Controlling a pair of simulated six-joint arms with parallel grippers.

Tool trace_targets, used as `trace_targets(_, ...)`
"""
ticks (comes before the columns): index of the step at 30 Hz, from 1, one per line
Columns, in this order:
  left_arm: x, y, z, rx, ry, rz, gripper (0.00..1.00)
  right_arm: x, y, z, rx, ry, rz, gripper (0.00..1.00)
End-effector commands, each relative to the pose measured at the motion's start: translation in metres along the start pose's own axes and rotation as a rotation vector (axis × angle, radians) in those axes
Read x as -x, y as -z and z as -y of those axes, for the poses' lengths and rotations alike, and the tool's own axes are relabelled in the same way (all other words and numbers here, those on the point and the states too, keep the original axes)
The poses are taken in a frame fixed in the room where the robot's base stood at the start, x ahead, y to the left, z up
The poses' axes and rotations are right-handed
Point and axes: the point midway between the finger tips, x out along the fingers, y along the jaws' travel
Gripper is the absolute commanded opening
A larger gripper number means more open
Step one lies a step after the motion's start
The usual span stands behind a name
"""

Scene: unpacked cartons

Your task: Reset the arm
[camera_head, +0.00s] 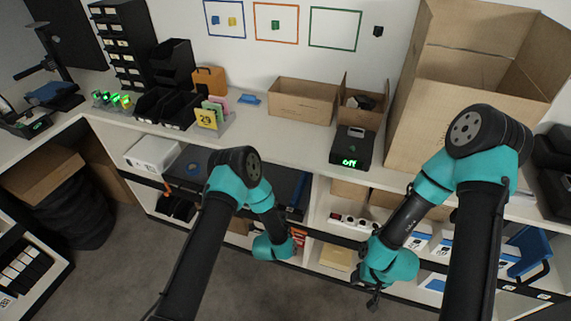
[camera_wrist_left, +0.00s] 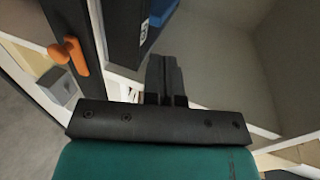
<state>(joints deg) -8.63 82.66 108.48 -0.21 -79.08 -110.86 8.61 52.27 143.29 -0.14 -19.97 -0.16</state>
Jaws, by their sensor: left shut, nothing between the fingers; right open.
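My left arm comes in from the left in the head view, bent at its teal elbow, with its teal wrist low in front of the white shelving (camera_head: 312,190). Its fingers are hard to make out there. In the left wrist view my left gripper (camera_wrist_left: 164,78) is shut and empty, pointing into a shelf compartment. My right arm comes in at the right, and its wrist hangs down in front of the shelf. My right gripper (camera_head: 373,297) is small and dark in the head view, open, pointing down over the grey floor. It appears empty.
Open cartons (camera_head: 303,101) and a black device reading "Off" (camera_head: 352,147) stand on the counter. A large carton (camera_head: 406,125) is at the right. In the left wrist view, an orange handle (camera_wrist_left: 70,55) and a blue object (camera_wrist_left: 160,12) sit near the left gripper.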

Motion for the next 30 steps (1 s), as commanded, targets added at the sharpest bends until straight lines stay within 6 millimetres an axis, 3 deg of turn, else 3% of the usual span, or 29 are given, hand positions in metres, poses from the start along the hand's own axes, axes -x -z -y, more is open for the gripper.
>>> trace_targets(7, 0.007, -0.008, -0.001, 0.084, -0.047, -0.002, 0.0, 0.0, 0.0, 0.0, 0.0, 0.0, 0.0, 0.45)
trace_targets(14, 0.04, -0.036, -0.009, 0.419, -0.233, 0.018, 0.0, 0.0, 0.0, 0.0, 0.0, 0.0, 0.0, 0.45)
trace_targets(23, 0.112, -0.07, -0.022, 0.962, -0.525, 0.166, 0.0, 0.0, 0.0, 0.0, 0.0, 0.0, 0.0, 0.45)
trace_targets(30, 0.186, -0.088, -0.028, 1.378, -0.733, 0.39, 0.0, 0.0, 0.0, 0.0, 0.0, 0.0, 0.0, 0.45)
